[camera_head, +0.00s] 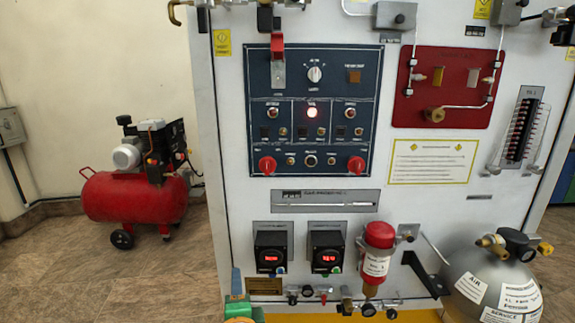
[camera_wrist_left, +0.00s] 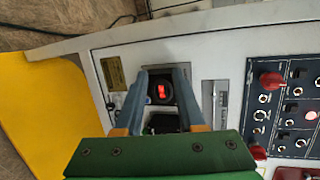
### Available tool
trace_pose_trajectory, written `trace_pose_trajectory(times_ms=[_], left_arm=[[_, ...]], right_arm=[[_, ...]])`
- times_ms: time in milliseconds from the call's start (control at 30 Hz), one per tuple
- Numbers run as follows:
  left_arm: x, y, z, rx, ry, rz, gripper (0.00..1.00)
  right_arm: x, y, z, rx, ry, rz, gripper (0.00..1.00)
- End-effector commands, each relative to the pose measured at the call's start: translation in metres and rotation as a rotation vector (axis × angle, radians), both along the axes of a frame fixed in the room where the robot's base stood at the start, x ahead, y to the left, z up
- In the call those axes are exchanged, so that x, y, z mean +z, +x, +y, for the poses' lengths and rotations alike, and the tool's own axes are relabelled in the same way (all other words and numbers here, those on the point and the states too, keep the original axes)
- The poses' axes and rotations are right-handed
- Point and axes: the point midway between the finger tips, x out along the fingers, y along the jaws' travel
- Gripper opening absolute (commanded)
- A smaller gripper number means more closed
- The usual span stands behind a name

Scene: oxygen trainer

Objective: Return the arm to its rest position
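My left gripper (camera_head: 240,305) shows only in part at the bottom edge of the head view, in front of the panel's lower left corner. In the left wrist view my left gripper (camera_wrist_left: 161,80) has its two blue-grey fingers apart, with nothing between them. The panel face lies beyond the fingertips, and a black meter with a red display (camera_wrist_left: 162,91) shows through the gap. I cannot see contact with the panel. My right gripper is in neither view.
The white panel (camera_head: 230,150) carries a dark blue control board (camera_head: 260,90), two black meters (camera_head: 272,252) and a red cylinder (camera_head: 376,260). A grey tank (camera_head: 465,285) stands at the right. A red compressor (camera_head: 130,195) stands on the floor at the left.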

Motion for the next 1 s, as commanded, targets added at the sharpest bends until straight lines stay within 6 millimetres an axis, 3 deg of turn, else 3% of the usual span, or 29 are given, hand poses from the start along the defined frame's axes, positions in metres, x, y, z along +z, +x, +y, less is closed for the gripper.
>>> trace_pose_trajectory(times_ms=[33,100,200,400,633,800,1000], left_arm=[[-0.041,-0.018,0.011,0.041,-0.156,0.102,0.38],[-0.089,-0.047,0.024,0.124,-0.378,0.230,0.38],[-0.139,-0.091,0.038,0.258,-0.623,0.368,0.38],[-0.194,-0.175,0.056,0.541,-0.961,0.550,0.38],[-0.220,-0.266,0.070,0.882,-1.212,0.679,0.38],[-0.271,-0.255,0.069,0.890,-1.194,0.696,0.38],[-0.337,-0.260,0.072,0.909,-1.171,0.722,0.38]], right_arm=[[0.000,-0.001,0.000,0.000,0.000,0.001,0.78],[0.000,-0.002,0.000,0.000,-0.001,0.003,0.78],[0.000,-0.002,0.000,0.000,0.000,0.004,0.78],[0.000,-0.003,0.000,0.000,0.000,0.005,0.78],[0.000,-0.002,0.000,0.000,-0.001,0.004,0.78],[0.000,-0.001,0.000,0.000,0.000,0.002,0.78],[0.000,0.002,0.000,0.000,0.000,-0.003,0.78]])
